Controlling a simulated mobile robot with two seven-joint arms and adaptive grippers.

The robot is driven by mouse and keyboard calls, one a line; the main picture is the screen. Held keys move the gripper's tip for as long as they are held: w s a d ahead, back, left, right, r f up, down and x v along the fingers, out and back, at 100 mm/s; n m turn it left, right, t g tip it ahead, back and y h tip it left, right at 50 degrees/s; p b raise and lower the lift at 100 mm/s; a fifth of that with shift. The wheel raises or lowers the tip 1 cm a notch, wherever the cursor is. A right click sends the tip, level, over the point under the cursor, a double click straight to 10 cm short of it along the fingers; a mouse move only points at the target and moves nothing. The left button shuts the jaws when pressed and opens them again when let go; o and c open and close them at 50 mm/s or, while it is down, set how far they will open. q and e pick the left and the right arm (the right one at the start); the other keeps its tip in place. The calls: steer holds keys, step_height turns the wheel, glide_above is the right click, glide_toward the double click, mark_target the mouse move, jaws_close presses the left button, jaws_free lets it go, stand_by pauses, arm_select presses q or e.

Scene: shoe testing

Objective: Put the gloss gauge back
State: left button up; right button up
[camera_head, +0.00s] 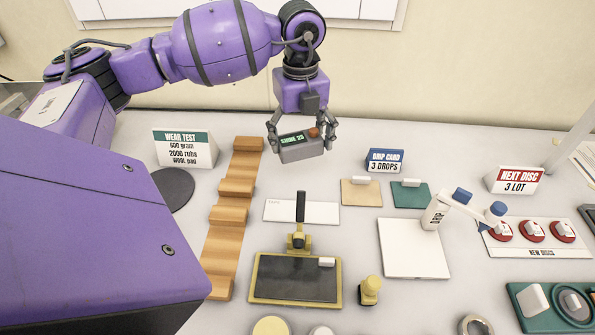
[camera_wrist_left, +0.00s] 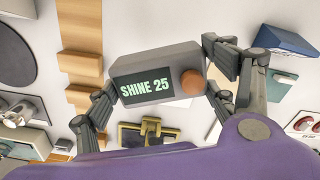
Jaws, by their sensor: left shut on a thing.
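The gloss gauge (camera_head: 302,149) is a small grey box with a dark screen and a brown knob. Its screen reads "SHINE 25" in the left wrist view (camera_wrist_left: 147,88). My left gripper (camera_head: 301,140) is shut on the gauge, with one finger at each end, and holds it above the back of the table. In the left wrist view my left gripper's fingers (camera_wrist_left: 160,90) reach around both sides of the gauge. A white labelled plate (camera_head: 302,211) lies on the table in front of it; its label is too small to read surely. My right gripper does not show.
A wooden stepped strip (camera_head: 235,205) lies to the left, near the "WEAR TEST" sign (camera_head: 182,148). A yellow-framed dark plate with a lever (camera_head: 296,278) stands in front.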

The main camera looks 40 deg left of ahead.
mark_target(300, 138)
arm_select(q)
step_height(300, 138, down, 4)
steer(key=shift+w+d+r, duration=0.1)
steer(key=shift+f, duration=2.4)
steer(key=shift+f, duration=0.1)
steer(key=shift+f, duration=0.15)
steer(key=o, duration=1.6)
step_height(300, 138, up, 12)
steer(key=shift+r, duration=0.25)
